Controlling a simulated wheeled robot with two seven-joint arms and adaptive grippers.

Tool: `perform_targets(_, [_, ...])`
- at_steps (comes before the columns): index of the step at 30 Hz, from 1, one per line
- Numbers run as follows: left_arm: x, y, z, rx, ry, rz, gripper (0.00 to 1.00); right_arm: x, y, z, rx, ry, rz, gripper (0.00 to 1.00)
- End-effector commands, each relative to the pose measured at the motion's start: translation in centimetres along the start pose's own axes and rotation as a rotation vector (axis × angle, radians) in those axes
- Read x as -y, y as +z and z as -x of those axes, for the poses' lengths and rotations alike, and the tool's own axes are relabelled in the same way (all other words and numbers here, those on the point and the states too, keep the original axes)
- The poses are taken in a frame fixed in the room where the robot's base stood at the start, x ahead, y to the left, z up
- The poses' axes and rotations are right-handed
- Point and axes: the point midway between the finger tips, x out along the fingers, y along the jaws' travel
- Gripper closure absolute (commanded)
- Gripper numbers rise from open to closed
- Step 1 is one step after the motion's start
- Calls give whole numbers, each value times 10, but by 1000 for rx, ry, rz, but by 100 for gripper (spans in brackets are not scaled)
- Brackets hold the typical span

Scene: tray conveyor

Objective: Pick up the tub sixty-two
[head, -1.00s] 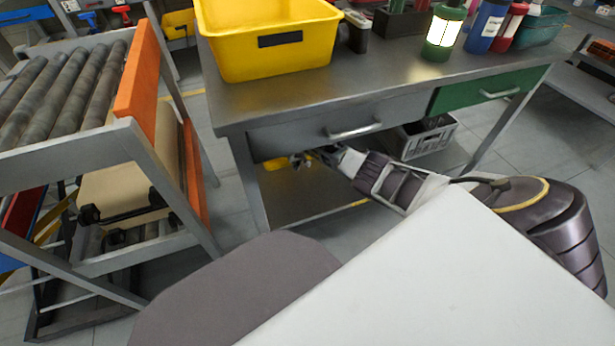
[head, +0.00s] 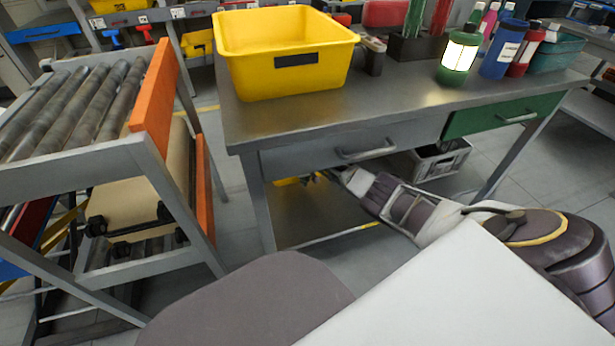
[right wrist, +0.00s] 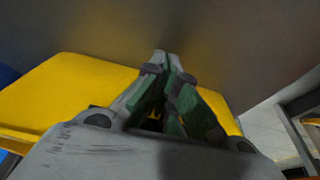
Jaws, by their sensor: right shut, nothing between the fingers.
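A large yellow tub (head: 290,78) with a dark label stands upright on the grey workbench; I cannot read a number on it. Another yellow thing (head: 286,182) shows partly under the bench, mostly hidden by the bench front. My right gripper (head: 320,177) is under the bench, below the drawer, beside that yellow thing and apart from the tub on top. In the right wrist view the right gripper (right wrist: 163,62) is shut and empty, with a yellow surface (right wrist: 75,90) beyond and beneath it. I cannot tell whether they touch. My left gripper is out of view.
The workbench (head: 270,125) has drawers with handles above my right forearm. A grey crate (head: 440,160) sits under it at the right. A roller conveyor (head: 75,105) with orange guards is at the left.

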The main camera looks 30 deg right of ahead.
Motion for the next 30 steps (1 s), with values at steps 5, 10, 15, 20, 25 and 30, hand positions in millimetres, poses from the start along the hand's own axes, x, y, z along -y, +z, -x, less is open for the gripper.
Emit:
perform_targets(5, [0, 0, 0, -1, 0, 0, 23, 0, 0, 7, 0, -1, 0, 100])
perform_targets(10, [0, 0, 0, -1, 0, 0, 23, 0, 0, 15, 0, 1, 1, 100])
perform_targets(15, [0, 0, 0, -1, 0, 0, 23, 0, 1, 23, 1, 1, 1, 100])
perform_targets(20, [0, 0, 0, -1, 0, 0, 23, 0, 1, 33, 1, 0, 0, 100])
perform_targets(25, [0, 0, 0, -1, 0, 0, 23, 0, 1, 44, 1, 0, 1, 100])
perform_targets(30, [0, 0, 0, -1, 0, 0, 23, 0, 1, 55, 1, 0, 1, 100])
